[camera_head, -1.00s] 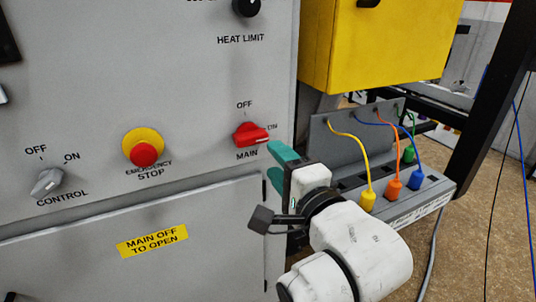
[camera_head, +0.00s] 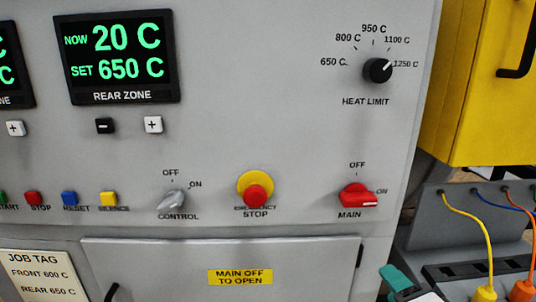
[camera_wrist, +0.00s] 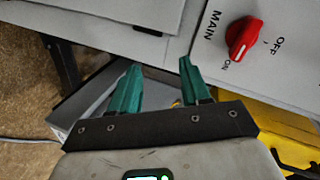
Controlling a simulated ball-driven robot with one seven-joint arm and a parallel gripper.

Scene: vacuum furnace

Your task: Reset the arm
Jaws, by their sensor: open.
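My gripper (camera_wrist: 157,85) has two teal fingers, which stand apart with nothing between them in the wrist view. In the head view only a teal fingertip (camera_head: 396,278) and a bit of the white wrist show at the bottom edge, right of centre. The gripper is below the red MAIN switch (camera_head: 358,196) and apart from it. The MAIN switch handle points toward ON; it also shows in the wrist view (camera_wrist: 242,38), right of the fingers. Most of my arm is out of the head view.
The furnace panel carries the emergency stop (camera_head: 255,193), CONTROL switch (camera_head: 171,199) and HEAT LIMIT knob (camera_head: 377,70). The rear zone display (camera_head: 118,60) reads 20 C, set 650 C. A yellow box (camera_head: 478,90) and a socket rack with yellow (camera_head: 484,291) and orange plugs stand at right.

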